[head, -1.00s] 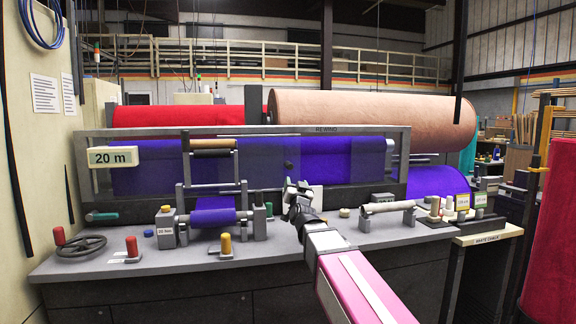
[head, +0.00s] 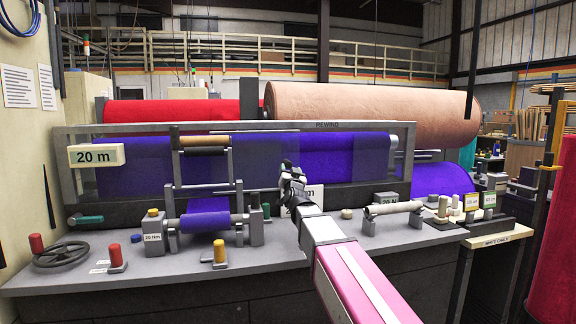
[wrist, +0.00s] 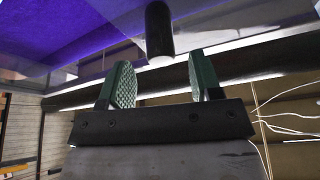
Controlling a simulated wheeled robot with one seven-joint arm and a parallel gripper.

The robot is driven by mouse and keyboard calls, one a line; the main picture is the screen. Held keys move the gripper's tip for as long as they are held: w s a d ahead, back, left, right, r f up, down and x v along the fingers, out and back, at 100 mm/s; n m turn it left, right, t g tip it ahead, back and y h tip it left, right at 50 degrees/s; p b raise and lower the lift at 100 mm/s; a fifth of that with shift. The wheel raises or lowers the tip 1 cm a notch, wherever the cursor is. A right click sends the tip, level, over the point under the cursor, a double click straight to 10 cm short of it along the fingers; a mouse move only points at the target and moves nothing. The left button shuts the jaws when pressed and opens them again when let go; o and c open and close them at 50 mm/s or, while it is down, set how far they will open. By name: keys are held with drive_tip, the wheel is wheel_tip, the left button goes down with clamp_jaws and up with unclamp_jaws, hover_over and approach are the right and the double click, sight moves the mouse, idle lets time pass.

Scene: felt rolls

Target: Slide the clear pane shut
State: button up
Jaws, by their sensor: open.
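The clear pane (head: 262,148) stands in the grey frame marked REWIND, in front of the purple felt roll (head: 345,150). Its right edge shows about mid-frame, and the roll to the right of that edge looks uncovered. My gripper (head: 291,172) is in front of the pane near this edge and hides part of it. In the wrist view, my gripper (wrist: 161,78) is open and empty, with two green-padded fingers. A dark cylindrical knob (wrist: 158,32) points at the gap between the fingertips, with no visible contact. How deep it sits between them is unclear.
A bench (head: 285,258) runs below the frame, with a handwheel (head: 62,254), a small purple roller stand (head: 208,218) and several coloured knobs. A pale roller (head: 394,208) lies right of my arm. A 20 m sign (head: 96,155) hangs at the frame's left.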

sight(289, 167)
drive_tip(key=x, duration=0.5)
drive_tip(key=shift+w+r, duration=0.1)
drive_tip(key=shift+w, duration=0.05)
clamp_jaws()
drive_tip(key=shift+d, duration=0.1)
